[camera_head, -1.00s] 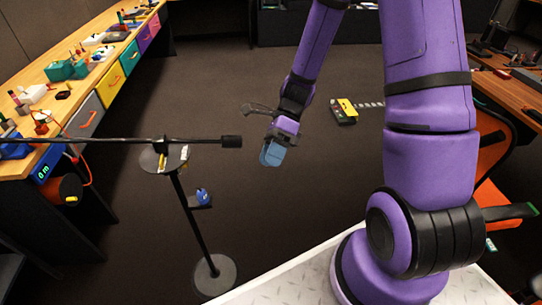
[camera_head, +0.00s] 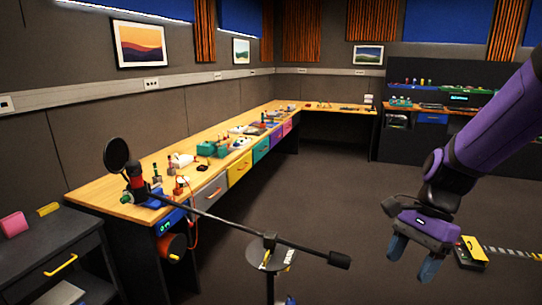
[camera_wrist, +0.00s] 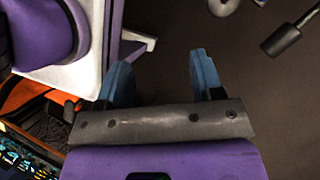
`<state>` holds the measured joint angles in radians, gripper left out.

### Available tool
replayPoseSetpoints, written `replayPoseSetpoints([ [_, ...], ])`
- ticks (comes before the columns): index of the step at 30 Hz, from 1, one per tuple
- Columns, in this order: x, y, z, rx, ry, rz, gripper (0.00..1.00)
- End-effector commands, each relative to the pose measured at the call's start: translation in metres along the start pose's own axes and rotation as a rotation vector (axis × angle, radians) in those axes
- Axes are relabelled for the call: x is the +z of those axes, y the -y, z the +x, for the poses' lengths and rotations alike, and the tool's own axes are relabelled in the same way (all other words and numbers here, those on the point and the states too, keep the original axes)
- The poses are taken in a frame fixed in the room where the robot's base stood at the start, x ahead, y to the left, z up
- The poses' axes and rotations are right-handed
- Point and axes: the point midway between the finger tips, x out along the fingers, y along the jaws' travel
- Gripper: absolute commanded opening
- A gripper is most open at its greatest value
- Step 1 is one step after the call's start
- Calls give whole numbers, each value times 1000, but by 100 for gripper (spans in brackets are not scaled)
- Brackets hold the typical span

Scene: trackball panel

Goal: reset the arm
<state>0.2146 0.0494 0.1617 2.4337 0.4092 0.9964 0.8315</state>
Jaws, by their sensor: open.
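My gripper (camera_head: 413,258) hangs at the right of the head view, at the end of my purple arm. Its two blue fingers point down and stand apart with nothing between them. In the wrist view my gripper (camera_wrist: 160,62) also shows open and empty, with dark floor and part of my purple and white body beyond the fingers. No trackball can be made out clearly in either view.
A black boom stand (camera_head: 300,246) reaches across the foreground, its end left of my gripper. A long wooden workbench (camera_head: 180,178) with coloured drawers lines the left wall. Open floor lies between.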

Motion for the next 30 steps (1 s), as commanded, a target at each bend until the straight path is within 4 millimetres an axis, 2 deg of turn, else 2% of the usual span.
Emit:
replayPoseSetpoints([
  [6,19,-23,-39,-69,-185,-298,61],
  [15,43,-62,-85,-118,-451,-690,61],
  [24,63,-106,-121,-121,-723,-1033,61],
  [30,69,-124,-132,-108,-832,-1156,61],
])
